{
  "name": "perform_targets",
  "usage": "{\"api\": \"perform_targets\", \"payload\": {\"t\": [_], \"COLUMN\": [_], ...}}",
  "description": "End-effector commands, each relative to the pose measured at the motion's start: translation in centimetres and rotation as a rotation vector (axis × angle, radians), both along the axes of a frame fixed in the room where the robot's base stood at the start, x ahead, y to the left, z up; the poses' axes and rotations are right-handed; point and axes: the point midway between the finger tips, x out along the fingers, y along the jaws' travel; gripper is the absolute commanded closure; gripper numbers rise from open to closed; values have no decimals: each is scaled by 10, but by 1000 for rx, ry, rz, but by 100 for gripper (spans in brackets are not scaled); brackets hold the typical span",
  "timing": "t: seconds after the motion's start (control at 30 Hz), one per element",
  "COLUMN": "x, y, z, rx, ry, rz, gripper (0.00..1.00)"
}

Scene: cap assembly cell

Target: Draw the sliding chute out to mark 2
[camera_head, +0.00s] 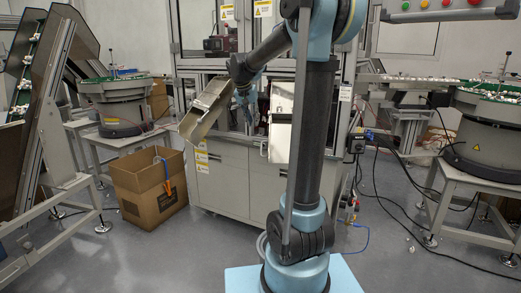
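The sliding chute (207,108) is a grey metal trough at the front of the cabinet cell. It slopes down to the left, and its lower end hangs out above the floor near the cardboard box. My gripper (246,112) is just right of the chute, in front of the cell's opening. It is small and dark here, and its fingers cannot be made out clearly. I cannot tell whether it touches the chute. No numbered marks can be read on the chute.
An open cardboard box (148,193) stands on the floor below and left of the chute. The grey cabinet (226,185) stands behind. A pale panel (281,132) is right of my gripper. Bowl feeders (118,108) (490,135) stand at both sides. Cables lie on the right floor.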

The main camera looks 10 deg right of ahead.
Motion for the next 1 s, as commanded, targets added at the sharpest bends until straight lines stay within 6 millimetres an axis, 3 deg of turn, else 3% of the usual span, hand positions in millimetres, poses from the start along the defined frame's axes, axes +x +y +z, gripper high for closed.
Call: {"api": "perform_targets", "payload": {"t": [0.27,1.0], "x": [10,48], "y": [-7,-40], "z": [-26,-140], "rx": [-1,-1], "ry": [-1,-1], "rz": [-1,-2], "gripper": [83,83]}}
